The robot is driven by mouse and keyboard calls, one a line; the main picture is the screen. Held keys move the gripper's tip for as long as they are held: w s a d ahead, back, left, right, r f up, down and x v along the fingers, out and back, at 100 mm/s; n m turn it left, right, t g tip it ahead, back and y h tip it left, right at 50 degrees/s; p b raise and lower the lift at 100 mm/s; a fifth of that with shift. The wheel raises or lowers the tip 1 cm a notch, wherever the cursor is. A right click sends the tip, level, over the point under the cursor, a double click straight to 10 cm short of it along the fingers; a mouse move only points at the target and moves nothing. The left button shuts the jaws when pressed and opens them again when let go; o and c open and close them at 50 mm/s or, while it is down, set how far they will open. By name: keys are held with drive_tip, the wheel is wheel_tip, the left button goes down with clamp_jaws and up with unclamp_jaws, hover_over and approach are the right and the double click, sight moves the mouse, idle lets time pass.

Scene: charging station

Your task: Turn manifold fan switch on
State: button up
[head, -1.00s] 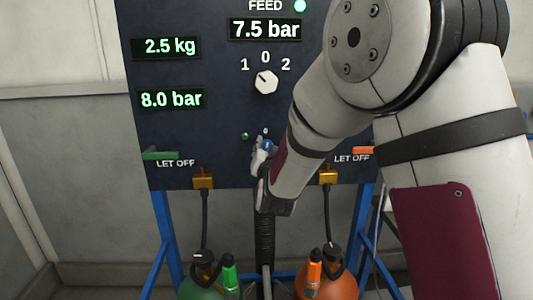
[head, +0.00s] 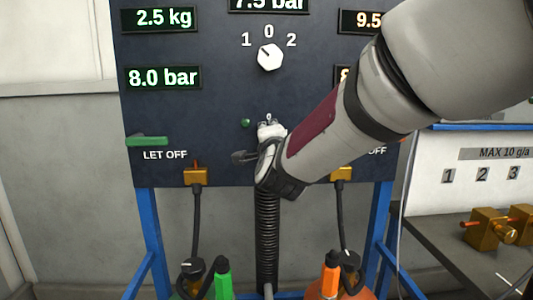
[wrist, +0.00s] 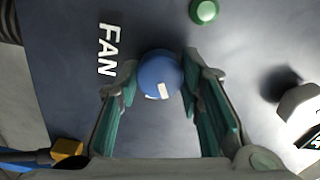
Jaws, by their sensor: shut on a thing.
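The fan switch is a round blue knob (wrist: 160,72) with a white mark on its lower edge in the wrist view. The white word FAN (wrist: 107,50) is printed beside it. My gripper (wrist: 160,80) is shut on the knob, with one teal-padded finger on each side. In the head view my gripper (head: 271,133) is at the lower middle of the dark panel (head: 215,100), under the small 0 label. There the gripper and wrist hide the knob.
A green lamp (head: 246,123) sits left of the knob. A white selector dial (head: 270,57) is above. A green LET OFF lever (head: 147,141) is at the left edge. Brass fittings (head: 195,175) with hoses hang below. A side bench (head: 470,235) stands at right.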

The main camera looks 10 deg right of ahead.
drive_tip(key=m+b, duration=0.5)
drive_tip(key=b, duration=0.2)
drive_tip(key=shift+f+m, duration=0.15)
drive_tip(key=shift+m, duration=0.15)
drive_tip(key=shift+b, duration=0.3)
drive_tip(key=o, duration=1.2)
drive_tip(key=shift+c, duration=0.2)
drive_tip(key=s, duration=1.2)
drive_tip(key=shift+a, duration=0.2)
